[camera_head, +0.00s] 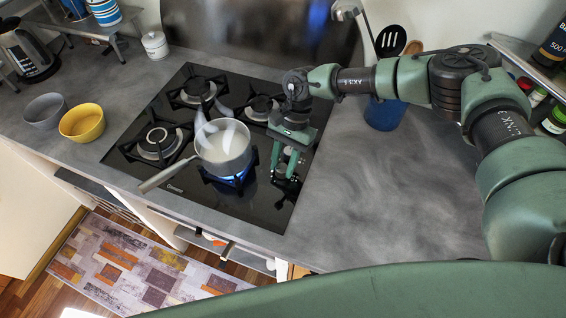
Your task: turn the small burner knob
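A black glass hob (252,203) with several burners is set in the grey counter. My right gripper (284,172) points down over the hob's right side, where the knobs are. Its two green fingers stand apart with a gap between them. Small dark and silver knob parts (288,186) show at the fingertips. The fingers partly hide them, and I cannot tell which knob is the small burner's or whether it is touched. A steaming pot (223,150) stands on the front right burner, with a blue flame (236,180) under it. My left gripper is not in view.
The pot's handle (167,174) points toward the front left edge. A yellow bowl (82,123) and a grey bowl (45,111) stand left of the hob. A blue utensil holder (384,115) stands at the back right. The counter right of the hob is clear.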

